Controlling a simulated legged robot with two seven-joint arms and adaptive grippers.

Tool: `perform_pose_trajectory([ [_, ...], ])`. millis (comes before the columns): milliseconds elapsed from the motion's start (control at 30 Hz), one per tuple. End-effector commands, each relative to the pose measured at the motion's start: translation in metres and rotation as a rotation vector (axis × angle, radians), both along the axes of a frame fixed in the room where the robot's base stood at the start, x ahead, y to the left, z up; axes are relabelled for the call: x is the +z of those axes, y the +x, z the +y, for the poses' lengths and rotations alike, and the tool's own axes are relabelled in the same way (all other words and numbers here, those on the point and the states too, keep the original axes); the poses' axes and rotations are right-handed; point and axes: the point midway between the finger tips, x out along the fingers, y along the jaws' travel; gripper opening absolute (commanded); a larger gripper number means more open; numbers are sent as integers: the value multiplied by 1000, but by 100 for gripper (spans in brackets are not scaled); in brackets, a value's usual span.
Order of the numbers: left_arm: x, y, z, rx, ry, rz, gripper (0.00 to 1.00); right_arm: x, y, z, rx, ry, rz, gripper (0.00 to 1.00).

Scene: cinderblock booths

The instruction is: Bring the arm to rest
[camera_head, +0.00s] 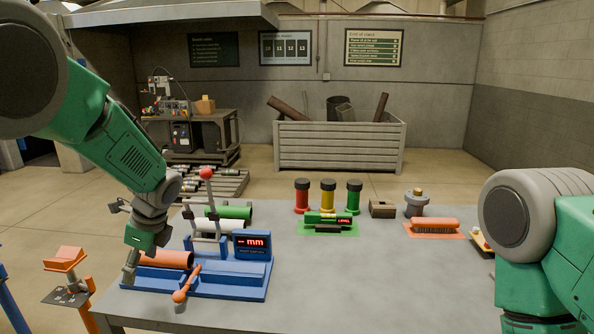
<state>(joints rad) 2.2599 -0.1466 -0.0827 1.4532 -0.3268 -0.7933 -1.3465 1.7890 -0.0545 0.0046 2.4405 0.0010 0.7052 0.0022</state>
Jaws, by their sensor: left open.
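My left arm comes in from the left, and its gripper (131,268) points down at the left end of the blue measuring fixture (232,280). The gripper is open; from this angle I cannot tell whether it touches the fixture. An orange cylinder (168,259) lies on the fixture just right of the fingers, and nothing shows held. The fixture has a display reading "mm" (252,242), a red-knobbed lever (207,175) and an orange handle (185,285) at its front. My right arm (540,240) shows at the right edge; its gripper is out of view.
The grey table (370,290) is clear at its front middle. Red (302,197), yellow (328,197) and green (354,198) capped cylinders stand behind a green level (328,219). An orange brush (434,226) lies right. An orange stand (66,260) is left of the table.

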Motion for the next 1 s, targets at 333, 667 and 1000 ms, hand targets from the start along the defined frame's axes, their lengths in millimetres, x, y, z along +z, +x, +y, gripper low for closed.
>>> perform_pose_trajectory([
  [333,-61,-20,-7,95,-65,-24,64,-11,0,0,0,0,-1,0],
  [667,-161,-79,-20,317,-185,-75,64,-31,0,0,0,0,0,0],
  [1000,-325,-251,-47,968,-358,-164,64,-80,-1,0,0,0,0,0],
])
